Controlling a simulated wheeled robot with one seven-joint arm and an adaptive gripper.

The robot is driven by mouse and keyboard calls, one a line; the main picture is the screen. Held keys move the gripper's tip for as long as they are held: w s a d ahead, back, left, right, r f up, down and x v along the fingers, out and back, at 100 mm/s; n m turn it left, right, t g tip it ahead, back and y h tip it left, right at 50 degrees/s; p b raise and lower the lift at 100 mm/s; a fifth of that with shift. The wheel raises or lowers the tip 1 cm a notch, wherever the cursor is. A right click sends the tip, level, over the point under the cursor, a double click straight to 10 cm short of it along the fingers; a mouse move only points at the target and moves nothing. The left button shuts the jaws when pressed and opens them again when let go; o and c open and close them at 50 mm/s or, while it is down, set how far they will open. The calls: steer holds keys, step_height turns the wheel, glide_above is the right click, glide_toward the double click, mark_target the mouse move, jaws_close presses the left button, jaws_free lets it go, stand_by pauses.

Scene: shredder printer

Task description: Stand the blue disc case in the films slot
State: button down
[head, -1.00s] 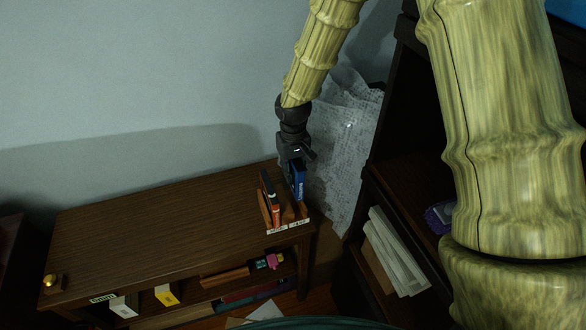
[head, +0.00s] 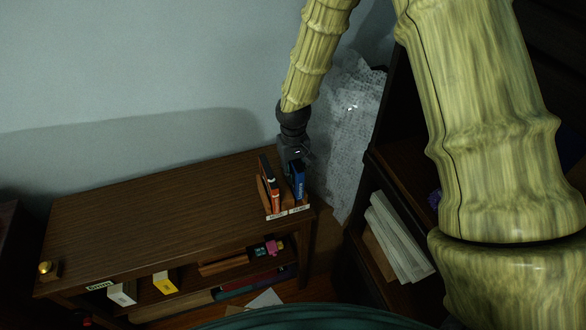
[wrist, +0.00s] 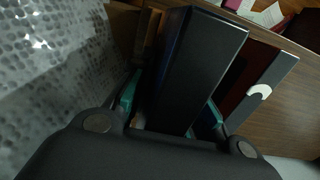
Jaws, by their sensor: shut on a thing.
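The blue disc case (head: 299,182) stands about upright in the right-hand compartment of a small wooden holder (head: 262,196) on the desk's right end. My gripper (head: 295,160) is above it and shut on its upper part. In the wrist view the case (wrist: 203,65) looks dark and sits between my teal fingertips (wrist: 168,108). The holder has two white front labels, a left one (head: 276,216) and a right one (head: 300,209), too small to read surely. Whether the case's bottom touches the holder's floor is hidden.
An orange-and-black case (head: 271,185) stands in the left compartment, close beside the blue one. A crinkled translucent bag (head: 350,115) is right of the desk, before a dark shelf with papers (head: 397,240). The desktop (head: 160,215) to the left is mostly clear.

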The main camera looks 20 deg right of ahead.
steer(key=shift+f+b, duration=0.5)
steer(key=shift+f, duration=1)
steer(key=c, duration=1.3)
jaws_free()
steer(key=shift+o, duration=0.2)
step_height(320, 180, up, 12)
